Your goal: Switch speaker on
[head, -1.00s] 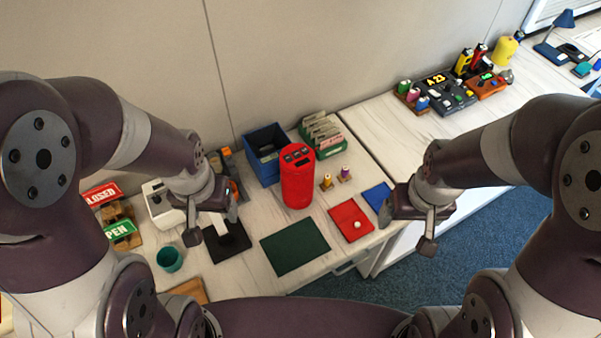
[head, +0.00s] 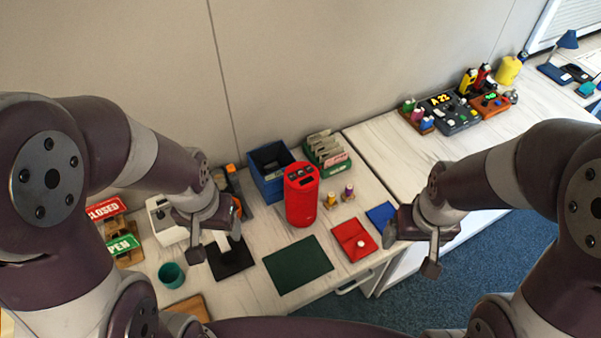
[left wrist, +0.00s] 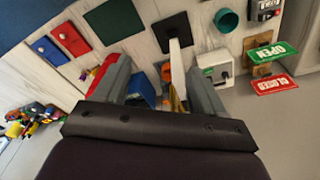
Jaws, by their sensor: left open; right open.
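The red cylindrical speaker (head: 302,200) stands upright on the white desk, with dark controls on its top. Whether it is on cannot be told. In the left wrist view a red part of it (left wrist: 93,76) shows beside a finger, mostly hidden. My left gripper (head: 215,243) is open and empty, above the black mat, left of the speaker and apart from it; it also shows in the left wrist view (left wrist: 157,78). My right gripper (head: 410,250) is open and empty near the desk's front edge, right of the speaker.
A blue bin (head: 270,172) and a green card box (head: 328,155) stand behind the speaker. Two small figures (head: 340,196) are at its right. A dark green mat (head: 298,265) and a red pad (head: 354,240) lie in front. A teal cup (head: 171,275) stands front left.

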